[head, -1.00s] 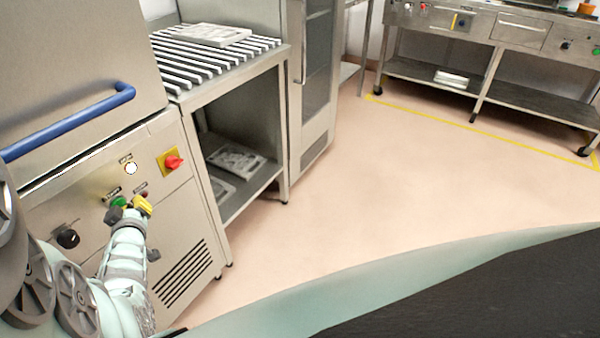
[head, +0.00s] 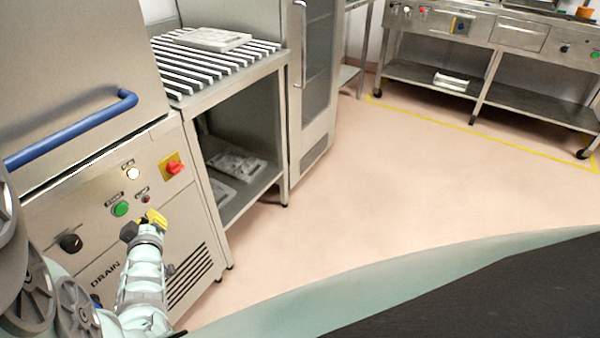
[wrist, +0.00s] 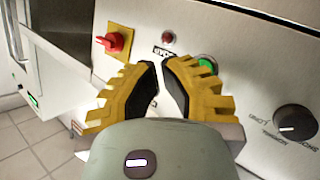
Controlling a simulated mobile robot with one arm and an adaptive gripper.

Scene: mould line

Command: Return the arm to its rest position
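My gripper (head: 146,222) is in front of the machine's control panel (head: 93,213), below the green button (head: 121,209) in the head view and apart from it. In the wrist view, my gripper's yellow, stepped fingers with dark pads (wrist: 162,68) lean together, with their tips almost meeting and nothing held between them. The green button shows partly behind the right finger (wrist: 207,64). My arm is stretched out from the lower left of the head view.
The panel also carries a red switch on a yellow plate (head: 173,167), a pale round lamp (head: 133,173) and a black knob (head: 70,243). A blue handle (head: 72,130) juts out above. A slatted table (head: 235,75) stands beside the machine. The floor (head: 380,180) to the right is clear.

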